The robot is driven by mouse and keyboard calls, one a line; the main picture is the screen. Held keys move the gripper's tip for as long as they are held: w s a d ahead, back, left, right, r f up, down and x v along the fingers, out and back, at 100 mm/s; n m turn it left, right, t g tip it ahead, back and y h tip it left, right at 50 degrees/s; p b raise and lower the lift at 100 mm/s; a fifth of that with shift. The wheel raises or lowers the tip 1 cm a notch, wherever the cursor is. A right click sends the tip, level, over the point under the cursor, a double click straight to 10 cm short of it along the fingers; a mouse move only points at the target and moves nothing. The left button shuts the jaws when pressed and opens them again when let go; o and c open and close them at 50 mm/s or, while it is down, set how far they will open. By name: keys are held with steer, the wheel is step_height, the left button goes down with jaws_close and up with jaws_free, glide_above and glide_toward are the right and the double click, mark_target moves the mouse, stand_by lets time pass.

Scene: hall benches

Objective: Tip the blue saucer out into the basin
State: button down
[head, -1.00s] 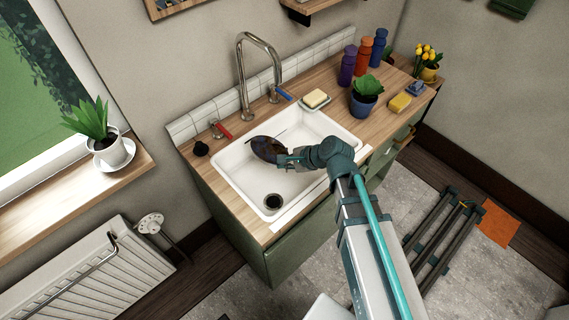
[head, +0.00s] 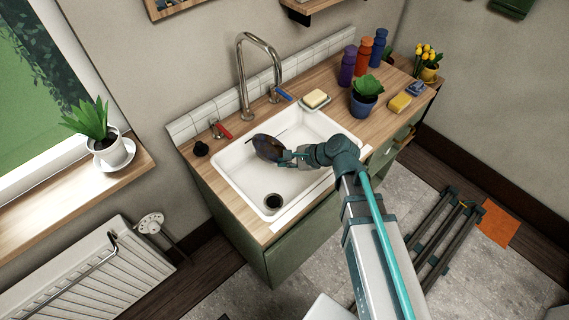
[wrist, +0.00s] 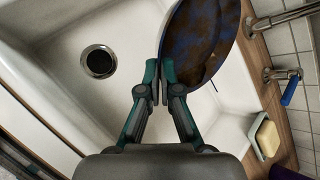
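The blue saucer (head: 267,147) is tilted steeply over the white basin (head: 236,178), with brown patches across its blue face. It also shows at the top of the wrist view (wrist: 205,40). My gripper (head: 286,155) is shut on the saucer's rim; in the wrist view its fingertips (wrist: 158,84) meet at the rim's near edge. The saucer hangs inside the basin's outline, toward its back; whether it touches the basin cannot be told. The drain (wrist: 98,62) is clear of the saucer.
A tall tap (head: 243,75) stands behind the basin, with red (head: 222,130) and blue (head: 283,94) handles. A soap dish (head: 315,101) and a potted plant (head: 366,96) stand right of it. Several bottles (head: 363,57) line the back of the counter.

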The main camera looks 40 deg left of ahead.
steer(key=t+h+p, duration=0.1)
steer(key=n+t+h+p, duration=0.1)
steer(key=t, duration=0.1)
steer(key=s+a+n+t+p, duration=0.1)
steer(key=shift+f+t+h+p, duration=0.25)
steer(key=shift+t+h+p, duration=0.15)
stand_by(0.9)
steer(key=shift+r, duration=0.1)
steer(key=shift+r+p, duration=1.5)
steer(key=shift+r, duration=0.95)
